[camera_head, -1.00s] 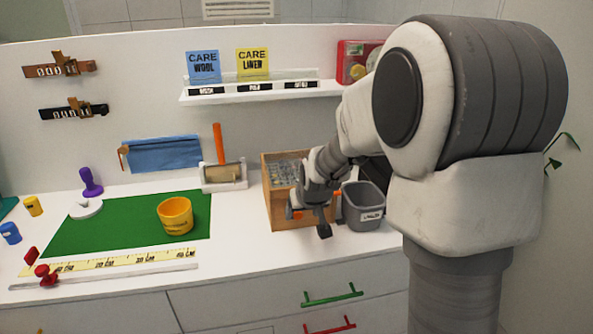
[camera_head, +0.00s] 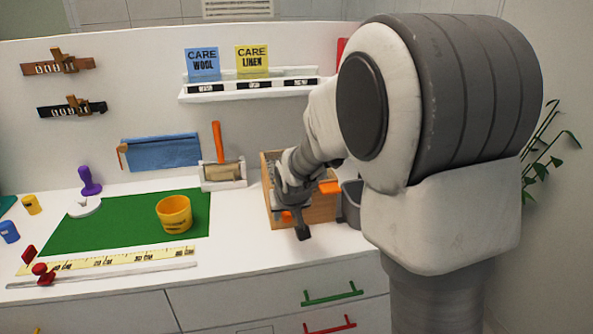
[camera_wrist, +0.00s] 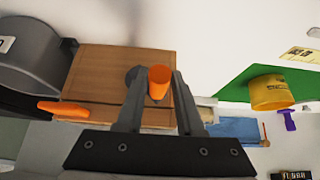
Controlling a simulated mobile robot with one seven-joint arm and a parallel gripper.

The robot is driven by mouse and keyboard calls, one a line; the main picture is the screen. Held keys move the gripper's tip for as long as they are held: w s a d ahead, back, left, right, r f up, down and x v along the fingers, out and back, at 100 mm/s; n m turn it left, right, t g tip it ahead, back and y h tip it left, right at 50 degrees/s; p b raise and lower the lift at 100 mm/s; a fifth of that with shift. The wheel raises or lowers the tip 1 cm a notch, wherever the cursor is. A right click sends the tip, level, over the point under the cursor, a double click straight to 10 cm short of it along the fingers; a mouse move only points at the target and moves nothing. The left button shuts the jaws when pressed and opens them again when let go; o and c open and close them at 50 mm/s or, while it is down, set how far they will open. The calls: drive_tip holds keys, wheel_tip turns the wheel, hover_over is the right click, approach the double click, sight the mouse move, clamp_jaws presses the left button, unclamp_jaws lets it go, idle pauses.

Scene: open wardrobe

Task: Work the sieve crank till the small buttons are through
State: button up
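The sieve is a wooden box (camera_head: 318,212) on the white counter, and it also shows in the wrist view (camera_wrist: 108,68). Its crank has an orange knob (camera_wrist: 159,82) beside a dark round hub (camera_wrist: 133,76) on the box's face. My gripper (camera_wrist: 160,84) has a finger on each side of the knob and appears shut on it. In the head view my gripper (camera_head: 294,222) is low at the front of the box and partly hides the crank. An orange tab (camera_head: 328,187) sticks out at the box's right side. The small buttons are hidden from both views now.
A grey bin (camera_head: 351,203) stands just right of the box, partly behind my arm. A white holder (camera_head: 222,180) with an orange-handled tool is to the left. A yellow cup (camera_head: 174,214) stands on a green mat (camera_head: 120,235). The counter before the box is clear.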

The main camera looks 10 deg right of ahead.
drive_tip(key=shift+a, duration=0.1)
drive_tip(key=shift+o, duration=0.3)
drive_tip(key=shift+d, duration=2.6)
drive_tip(key=shift+c, duration=0.3)
drive_tip(key=shift+a, duration=0.1)
drive_tip(key=shift+a, duration=2.5)
